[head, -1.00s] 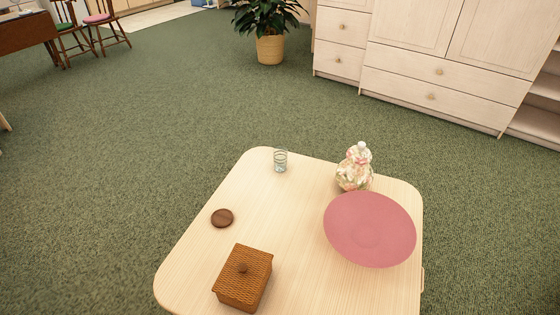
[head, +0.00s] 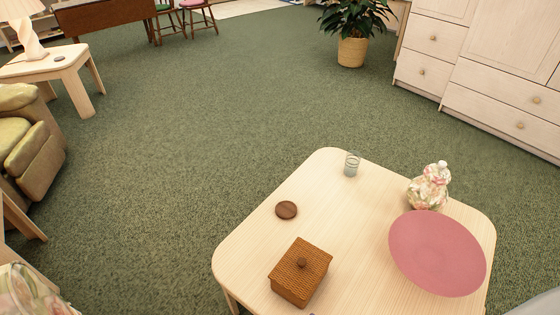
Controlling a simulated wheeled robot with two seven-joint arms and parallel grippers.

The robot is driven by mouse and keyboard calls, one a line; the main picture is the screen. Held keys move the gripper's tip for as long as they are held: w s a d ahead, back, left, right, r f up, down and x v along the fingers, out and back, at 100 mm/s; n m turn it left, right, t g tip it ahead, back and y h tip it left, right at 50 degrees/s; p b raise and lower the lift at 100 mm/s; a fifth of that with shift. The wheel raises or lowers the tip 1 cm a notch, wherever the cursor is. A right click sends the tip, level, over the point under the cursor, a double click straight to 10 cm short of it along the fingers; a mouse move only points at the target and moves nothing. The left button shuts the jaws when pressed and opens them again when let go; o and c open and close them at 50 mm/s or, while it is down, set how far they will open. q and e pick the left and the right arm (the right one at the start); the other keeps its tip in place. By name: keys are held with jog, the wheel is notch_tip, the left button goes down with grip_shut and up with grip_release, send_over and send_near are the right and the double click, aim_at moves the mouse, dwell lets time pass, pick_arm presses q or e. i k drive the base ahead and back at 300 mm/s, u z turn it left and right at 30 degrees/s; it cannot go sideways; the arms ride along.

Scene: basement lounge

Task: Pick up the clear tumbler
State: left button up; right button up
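The clear tumbler (head: 352,164) stands upright near the far corner of the light wood table (head: 340,220) in the head view. It looks empty, and nothing touches it. Neither of my grippers shows in the head view, so I cannot see whether they are open or shut.
On the same table are a brown disc (head: 286,210), a lidded wicker box (head: 300,272), a floral jar (head: 429,187) and a large pink plate (head: 438,254). A green armchair (head: 35,145) and side table (head: 50,65) stand left. Open carpet (head: 200,130) lies beyond the table.

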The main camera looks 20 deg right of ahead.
aim_at(352, 164)
jog(key=u, duration=0.6)
jog(key=k, duration=0.75)
jog(key=u, duration=1.25)
jog(key=k, duration=0.8)
jog(key=u, duration=1.3)
jog(key=k, duration=0.55)
jog(key=u, duration=0.45)
jog(key=k, duration=2.8)
jog(key=u, duration=1.6)
jog(key=k, duration=1.55)
